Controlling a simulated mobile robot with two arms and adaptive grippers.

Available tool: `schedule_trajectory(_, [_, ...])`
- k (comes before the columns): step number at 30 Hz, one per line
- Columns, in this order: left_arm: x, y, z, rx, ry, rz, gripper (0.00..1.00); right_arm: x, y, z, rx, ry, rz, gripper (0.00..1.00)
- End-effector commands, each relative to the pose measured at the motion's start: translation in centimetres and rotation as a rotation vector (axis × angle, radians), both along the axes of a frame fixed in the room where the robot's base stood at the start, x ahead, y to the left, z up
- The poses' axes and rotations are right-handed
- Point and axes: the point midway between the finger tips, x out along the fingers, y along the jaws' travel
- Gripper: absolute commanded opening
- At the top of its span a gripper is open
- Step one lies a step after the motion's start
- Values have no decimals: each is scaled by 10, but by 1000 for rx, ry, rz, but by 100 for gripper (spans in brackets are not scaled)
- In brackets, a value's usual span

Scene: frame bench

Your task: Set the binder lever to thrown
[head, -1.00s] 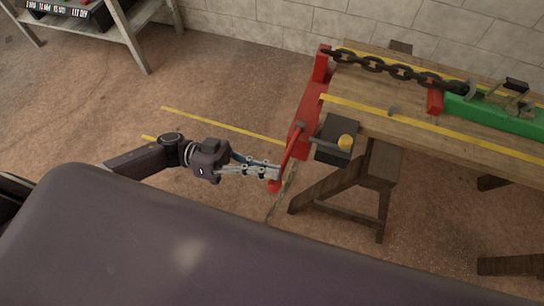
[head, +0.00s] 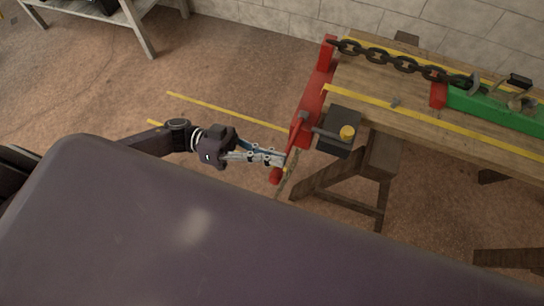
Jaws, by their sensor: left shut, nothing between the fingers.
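The binder lever (head: 292,147) is a red bar at the near left end of the bench. It slants down and left from its pivot to a red rounded end (head: 276,176). My left gripper (head: 284,160) is shut and empty, with its fingertips at the lever's lower part, just above the rounded end. The fingertips overlap the lever in the picture; I cannot tell whether they touch it. My right gripper is not in view.
A dark chain (head: 405,62) runs along the wooden bench (head: 420,107) to a green beam (head: 490,105). Open floor lies left of the bench.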

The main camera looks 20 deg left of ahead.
Motion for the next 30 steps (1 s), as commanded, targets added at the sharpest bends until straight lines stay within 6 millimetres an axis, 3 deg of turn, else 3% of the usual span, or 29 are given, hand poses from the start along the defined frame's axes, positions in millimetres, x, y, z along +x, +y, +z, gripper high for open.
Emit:
schedule_trajectory(9, [1, 67, -12, 1, -2, 2, 0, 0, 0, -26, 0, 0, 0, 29])
schedule_trajectory(15, [1, 93, -12, -1, -3, 2, 0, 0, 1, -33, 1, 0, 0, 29])
schedule_trajectory(25, [5, 99, -14, -4, -8, 20, 0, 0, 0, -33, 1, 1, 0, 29])
schedule_trajectory(28, [25, 96, -30, 8, -31, 119, 0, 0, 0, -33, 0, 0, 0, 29])
schedule_trajectory(30, [51, 97, -54, 36, -54, 254, 0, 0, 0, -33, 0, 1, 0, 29])
